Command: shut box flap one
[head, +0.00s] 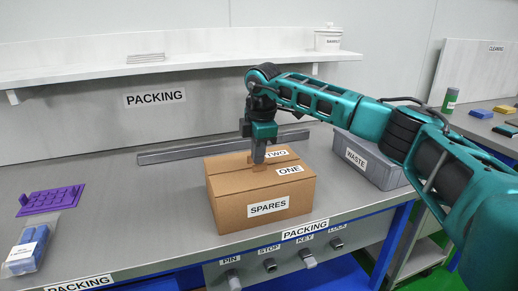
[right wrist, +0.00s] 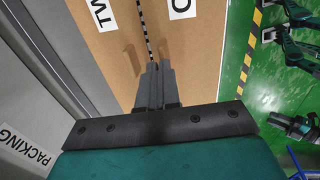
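A brown cardboard box (head: 232,207) labelled SPARES stands on the packing bench. Its top flaps, flap one (head: 283,179) and flap two (head: 230,164), look flat and level, with a narrow seam between them. In the right wrist view flap one (right wrist: 182,45) lies right of the dark-and-light seam and flap two (right wrist: 100,50) lies left. My right gripper (head: 259,158) points down over the middle of the box top. Its fingers (right wrist: 154,75) are together with nothing visible between them, close to the seam; I cannot tell if they touch the cardboard. My left gripper is out of view.
A grey WASTE bin (head: 375,168) stands right of the box, under my right arm. A metal rail (head: 190,153) runs behind it. A purple rack (head: 50,200) and a bag with blue contents (head: 27,250) lie at left. The bench between them and the box is clear.

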